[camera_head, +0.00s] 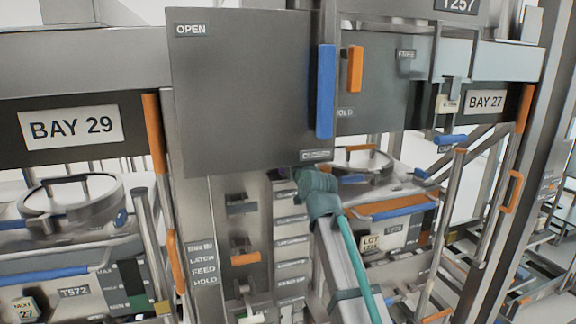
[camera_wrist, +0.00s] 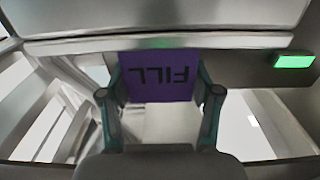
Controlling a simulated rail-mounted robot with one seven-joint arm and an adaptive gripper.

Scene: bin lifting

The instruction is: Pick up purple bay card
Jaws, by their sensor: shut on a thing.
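The purple bay card (camera_wrist: 160,77) with dark letters "FILL" shows upside down in the wrist view. My gripper (camera_wrist: 160,95) has a teal finger at each side of the card, and it is shut on the card. In the head view my teal wrist (camera_head: 318,195) is in front of the centre column, just below the grey panel.
A large grey panel (camera_head: 245,90) marked "OPEN" with a blue handle (camera_head: 326,92) hangs above my wrist. Labelled slots line the column (camera_head: 291,225). Bins with lids stand left, under BAY 29 (camera_head: 70,124), and right, under BAY 27 (camera_head: 485,101). A green light (camera_wrist: 294,61) glows at the wrist view's right.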

